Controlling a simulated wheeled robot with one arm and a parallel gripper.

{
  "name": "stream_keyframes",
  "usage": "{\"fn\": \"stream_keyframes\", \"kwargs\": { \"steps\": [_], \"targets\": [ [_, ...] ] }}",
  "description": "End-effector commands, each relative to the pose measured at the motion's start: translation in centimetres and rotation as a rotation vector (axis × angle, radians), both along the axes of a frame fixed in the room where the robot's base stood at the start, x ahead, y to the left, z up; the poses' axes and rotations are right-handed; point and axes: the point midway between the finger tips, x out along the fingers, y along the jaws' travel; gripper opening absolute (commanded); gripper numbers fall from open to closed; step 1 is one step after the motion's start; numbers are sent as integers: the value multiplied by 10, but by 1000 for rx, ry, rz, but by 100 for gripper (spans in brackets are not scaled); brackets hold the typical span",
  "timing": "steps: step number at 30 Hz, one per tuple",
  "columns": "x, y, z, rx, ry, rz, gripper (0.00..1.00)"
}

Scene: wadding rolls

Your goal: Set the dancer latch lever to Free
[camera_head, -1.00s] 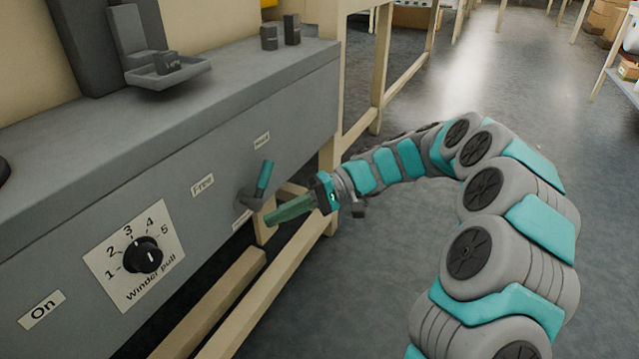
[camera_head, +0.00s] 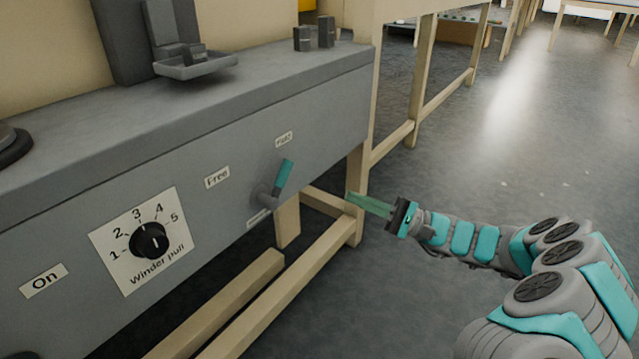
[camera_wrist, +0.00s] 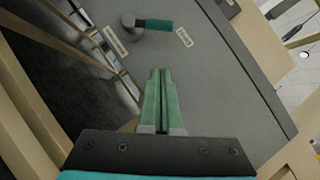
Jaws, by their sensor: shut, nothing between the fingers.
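The dancer latch lever (camera_head: 283,180) has a teal handle on a grey pivot, on the front of the grey machine panel. It tilts up and slightly right, toward the upper label, which reads roughly "Hold" (camera_head: 284,139). The "Free" label (camera_head: 217,177) is to the left of the lever. Another label (camera_head: 258,218) sits below the pivot, too small to read. My gripper (camera_head: 352,202) is shut and empty, to the right of the lever and apart from it. In the wrist view, the lever (camera_wrist: 153,25) lies beyond the closed green fingers (camera_wrist: 160,75).
A wooden leg (camera_head: 357,190) and low rails stand near my gripper. Open floor (camera_head: 540,130) lies to the right.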

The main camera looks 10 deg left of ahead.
Motion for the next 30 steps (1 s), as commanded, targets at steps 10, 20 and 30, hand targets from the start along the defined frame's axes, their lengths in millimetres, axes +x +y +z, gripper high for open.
{"fn": "stream_keyframes", "kwargs": {
  "steps": [10, 20, 30],
  "targets": [
    [-6, 49, 18, 1, 0, 7, 0],
    [-16, 97, 44, 2, -4, 3, 0],
    [-32, 109, 60, -1, -3, 1, 0]
  ]
}}
